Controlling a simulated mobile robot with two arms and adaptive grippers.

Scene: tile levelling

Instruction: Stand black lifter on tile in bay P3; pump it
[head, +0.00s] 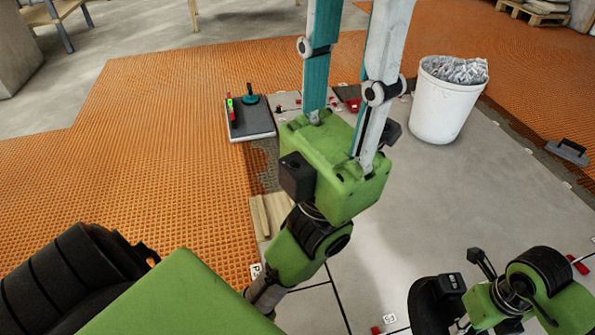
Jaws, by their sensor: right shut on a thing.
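My right gripper (470,290) is at the bottom right, shut on a dark thing that looks like the black lifter (431,306). Its lower part is cut off by the frame edge, and the fingertips are hard to make out. Large grey tiles (470,190) cover the floor on the right, with dark joints between them. One small white label (389,319) lies by a joint near the front, and another label (256,270) lies at the left tile edge. Their lettering is too small to read surely.
A white bucket (440,108) with crumpled grey contents stands at the back right. A trowel (568,152) lies at the right. A dark slab (250,127) bears a teal cup tool (250,97). Wooden strips (272,215) lie centre left. Orange matting (150,150) covers the left.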

